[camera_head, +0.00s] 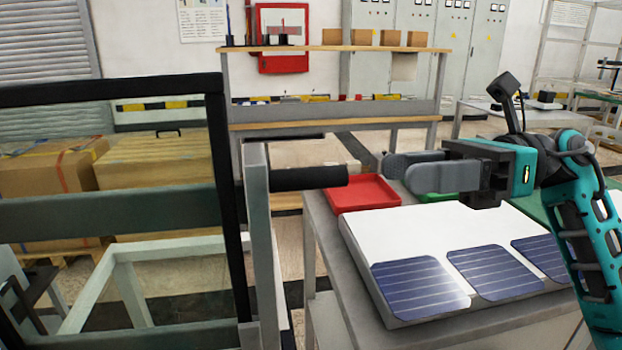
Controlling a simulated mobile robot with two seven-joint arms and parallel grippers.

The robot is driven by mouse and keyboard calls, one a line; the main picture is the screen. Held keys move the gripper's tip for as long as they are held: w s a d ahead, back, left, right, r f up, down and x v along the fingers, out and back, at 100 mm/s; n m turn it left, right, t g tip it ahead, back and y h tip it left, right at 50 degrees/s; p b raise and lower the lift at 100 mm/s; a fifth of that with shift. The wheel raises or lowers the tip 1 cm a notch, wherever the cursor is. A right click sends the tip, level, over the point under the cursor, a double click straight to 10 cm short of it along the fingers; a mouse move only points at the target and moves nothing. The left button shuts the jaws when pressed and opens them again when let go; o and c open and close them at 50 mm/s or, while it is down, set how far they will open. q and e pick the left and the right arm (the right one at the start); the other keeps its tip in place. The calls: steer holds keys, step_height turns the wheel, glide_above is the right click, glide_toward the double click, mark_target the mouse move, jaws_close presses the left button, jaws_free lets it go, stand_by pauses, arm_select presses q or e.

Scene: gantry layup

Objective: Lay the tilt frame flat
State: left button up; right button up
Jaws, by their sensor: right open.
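The tilt frame (222,180) stands upright at the left in the head view, a black-edged frame with a see-through pane and a dark cross bar. Its left part runs out of the picture. A black round handle (308,178) sticks out to the right beside a pale grey upright. My right gripper (397,171) reaches in from the right, its two grey fingers pointing left and spread apart. It is open and empty. In the picture its fingertips lie just right of the handle's free end, with a small gap. My left gripper is out of view.
A grey table (322,232) at the right holds a white panel (400,232) with blue solar cells (420,285) and a red tray (363,192). A wooden-topped shelf unit (340,125) stands behind. Cardboard boxes (45,190) stand behind the frame.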

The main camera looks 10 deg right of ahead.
mark_target(309, 189)
steer(key=a, duration=1.1)
steer(key=shift+a, duration=0.4)
jaws_close()
